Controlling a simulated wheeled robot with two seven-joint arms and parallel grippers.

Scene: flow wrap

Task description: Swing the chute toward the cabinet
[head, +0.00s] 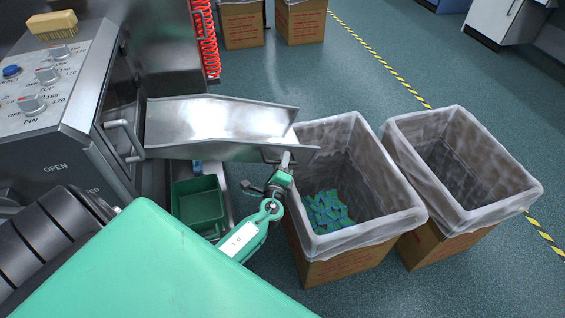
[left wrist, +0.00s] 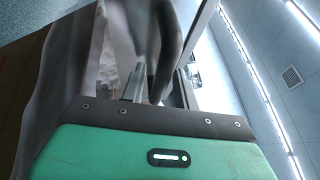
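The chute (head: 215,118) is a shiny metal trough in the head view. It runs from the steel cabinet (head: 95,115) on the left, and its free end reaches the near left rim of a lined bin. My left gripper (head: 284,162) is at the lower edge of that free end. In the left wrist view its fingers (left wrist: 158,85) show on both sides of a blurred dark grey part, perhaps of the chute. I cannot tell whether they are closed on it. My right gripper is not in view.
A lined carton bin (head: 350,165) with several green-blue packs stands by the chute's end. An empty-looking lined bin (head: 460,165) is right of it. A green tray (head: 197,203) sits below the chute. The cabinet's handle (head: 124,140) sticks out beside the chute.

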